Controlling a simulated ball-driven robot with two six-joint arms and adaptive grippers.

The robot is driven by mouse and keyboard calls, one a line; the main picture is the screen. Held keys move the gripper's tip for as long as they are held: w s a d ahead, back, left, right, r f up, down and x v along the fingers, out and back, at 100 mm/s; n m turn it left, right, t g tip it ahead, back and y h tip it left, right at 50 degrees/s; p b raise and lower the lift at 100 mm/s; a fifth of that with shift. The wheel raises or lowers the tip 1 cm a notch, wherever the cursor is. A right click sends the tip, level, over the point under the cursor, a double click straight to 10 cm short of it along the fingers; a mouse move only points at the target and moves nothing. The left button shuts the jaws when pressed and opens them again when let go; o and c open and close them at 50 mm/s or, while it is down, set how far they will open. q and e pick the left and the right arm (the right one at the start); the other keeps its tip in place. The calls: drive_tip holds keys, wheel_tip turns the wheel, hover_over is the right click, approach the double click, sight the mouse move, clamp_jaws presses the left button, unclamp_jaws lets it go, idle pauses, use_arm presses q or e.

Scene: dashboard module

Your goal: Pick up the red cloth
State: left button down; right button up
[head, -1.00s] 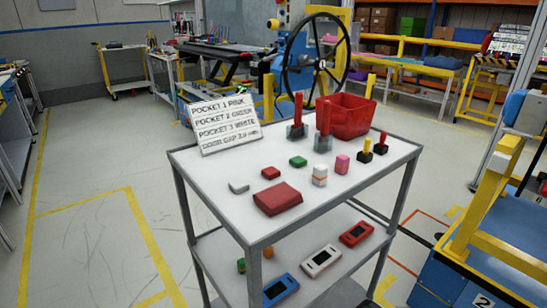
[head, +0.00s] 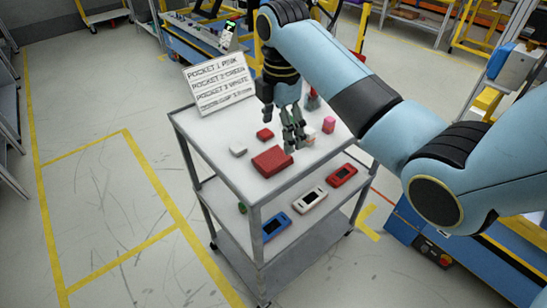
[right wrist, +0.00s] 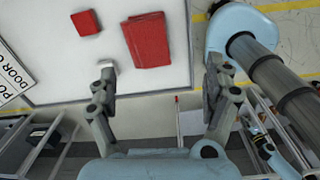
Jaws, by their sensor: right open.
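The red cloth (head: 272,161) lies folded flat on the white top of the cart, near its front edge. It also shows in the right wrist view (right wrist: 148,42), beyond the fingertips and between their lines. My right gripper (head: 294,143) hangs fingers down over the cart top, just right of the cloth in the head view. In the right wrist view its two fingers (right wrist: 160,72) are spread wide with nothing between them. The gripper looks apart from the cloth. My left gripper is not in view.
A small red block (head: 265,134) and a whitish piece (head: 238,148) lie near the cloth. A lettered sign (head: 220,86) stands at the back left. My right arm hides much of the cart's back right.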

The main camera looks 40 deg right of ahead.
sight(276, 156)
drive_tip(key=shift+n, duration=0.9)
drive_tip(key=f, duration=0.3)
drive_tip(key=w+f, duration=0.1)
drive_tip(key=f, duration=0.2)
drive_tip(key=w+f, duration=0.1)
drive_tip(key=f, duration=0.2)
drive_tip(key=shift+d+f+p, duration=0.2)
drive_tip(key=shift+p, duration=0.15)
drive_tip(key=c, duration=1.2)
drive_tip(key=shift+r, duration=0.15)
drive_tip(key=shift+r, duration=0.35)
drive_tip(key=r, duration=0.1)
drive_tip(key=d+r, duration=0.1)
drive_tip(key=r, duration=0.1)
drive_tip(key=shift+s+r, duration=0.2)
drive_tip(key=shift+r, duration=0.1)
drive_tip(key=s+d+r, duration=0.2)
drive_tip(key=d, duration=0.1)
drive_tip(key=s+d+r, duration=0.1)
drive_tip(key=d+r, duration=0.1)
drive_tip(key=d, duration=0.1)
drive_tip(key=s+d+r+b, duration=0.1)
drive_tip(key=s+d+r, duration=0.1)
drive_tip(key=d, duration=0.1)
drive_tip(key=shift+s+r, duration=0.25)
drive_tip(key=shift+s, duration=0.1)
